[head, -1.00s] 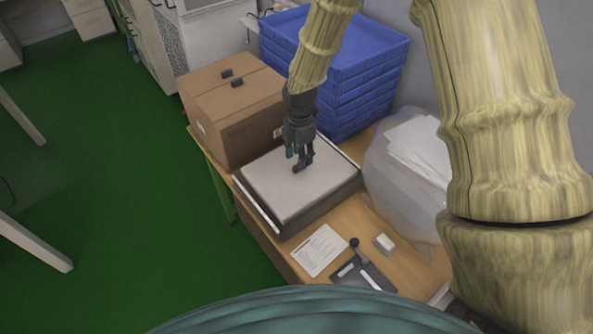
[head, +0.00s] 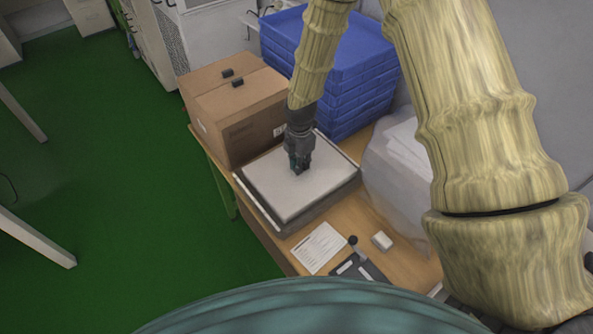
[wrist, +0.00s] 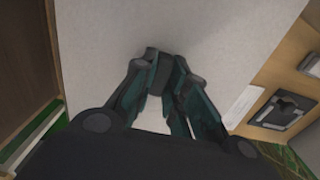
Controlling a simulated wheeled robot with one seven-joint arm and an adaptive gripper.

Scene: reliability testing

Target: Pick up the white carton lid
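The white carton lid (head: 270,190) lies flat on a low dark-sided carton on the wooden table. Its pale top fills much of the wrist view (wrist: 220,35). My gripper (head: 299,170) points down at the right-of-centre part of the lid. In the wrist view, its fingers (wrist: 168,75) are drawn together around a small dark block that looks like a knob on the lid. The fingertips hide most of this block. The lid still appears level on the carton.
A brown cardboard box (head: 235,110) stands close behind left, with stacked blue trays (head: 350,85) behind. A clear bag-lined bin (head: 395,175) is at the right. A paper sheet (head: 319,247), a small white block (head: 382,241) and a dark device (head: 358,268) lie in front.

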